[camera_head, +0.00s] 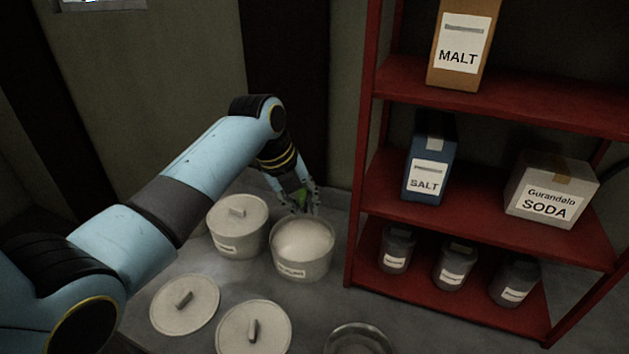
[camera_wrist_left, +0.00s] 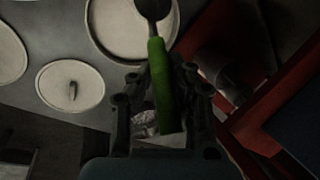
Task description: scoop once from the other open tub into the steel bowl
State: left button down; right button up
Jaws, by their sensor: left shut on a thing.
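An open tub (camera_head: 303,267) with pale contents stands on the counter, its label too blurred to read. It also shows in the left wrist view (camera_wrist_left: 105,42). My left gripper (camera_head: 304,205) is at its far rim, shut on the green handle of a scoop (camera_wrist_left: 160,75). The scoop's dark head is over the tub's opening in the left wrist view; I cannot tell whether it touches the contents or holds any. The steel bowl (camera_head: 358,332) is at the bottom edge of the head view, partly cut off. No second open tub shows. My right gripper is out of view.
A lidded tub (camera_head: 237,245) stands left of the open one. Two loose lids (camera_head: 185,305) (camera_head: 236,330) lie in front. A red shelf (camera_head: 480,290) on the right holds a malt bag (camera_head: 462,60), a salt box (camera_head: 424,190), a soda box (camera_head: 552,190) and dark jars (camera_head: 455,265).

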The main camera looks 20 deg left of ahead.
pick_arm(q)
jog(key=shift+w, duration=0.15)
jog(key=shift+f+b, duration=0.7)
jog(key=shift+f, duration=0.25)
notch_tip(320, 180, down, 8)
jog(key=b, duration=0.6)
jog(key=shift+f+b, duration=0.15)
jog(key=shift+b, duration=0.25)
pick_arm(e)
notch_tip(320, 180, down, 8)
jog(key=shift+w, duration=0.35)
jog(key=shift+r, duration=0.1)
pick_arm(q)
notch_tip(320, 180, up, 8)
jog(key=p, duration=0.8)
jog(key=shift+r, duration=1.25)
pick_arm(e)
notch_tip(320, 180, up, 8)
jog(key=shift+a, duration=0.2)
